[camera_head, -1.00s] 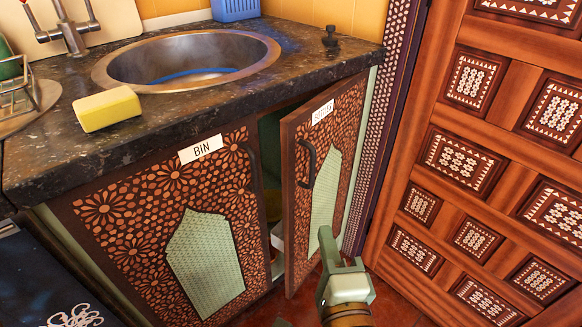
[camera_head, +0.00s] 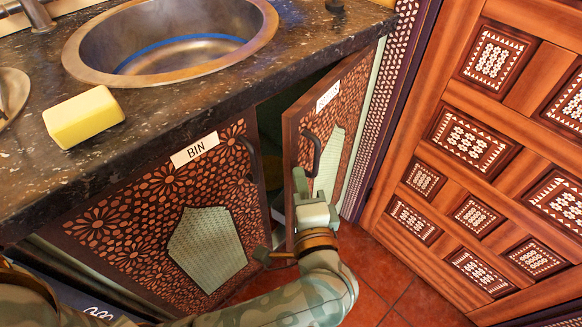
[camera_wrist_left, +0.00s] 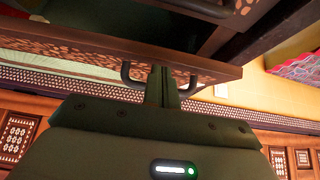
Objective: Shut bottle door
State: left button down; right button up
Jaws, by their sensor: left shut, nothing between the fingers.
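The bottle door (camera_head: 343,110) is the right cabinet door, patterned brown with a pale green panel and a white label (camera_head: 327,97) too blurred to read fully. It stands partly open, swung outward, with a dark gap at its left. Its black handle (camera_head: 314,155) is on its front near the free edge. My left gripper (camera_head: 319,196) is at the door's front, just below the handle, shut and empty. In the left wrist view, my shut fingers (camera_wrist_left: 162,86) are close beside the door's handle (camera_wrist_left: 130,76); I cannot tell whether they touch. My right gripper is out of view.
The BIN door (camera_head: 205,215) at the left looks shut. Above are the dark countertop (camera_head: 170,125), a round sink (camera_head: 180,62) and a yellow sponge (camera_head: 84,117). A carved wooden door (camera_head: 470,150) stands at the right. Red floor tiles (camera_head: 375,275) are bare between.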

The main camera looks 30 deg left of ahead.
pick_arm(q)
jog(key=shift+w+a, duration=0.1)
jog(key=shift+a, duration=0.1)
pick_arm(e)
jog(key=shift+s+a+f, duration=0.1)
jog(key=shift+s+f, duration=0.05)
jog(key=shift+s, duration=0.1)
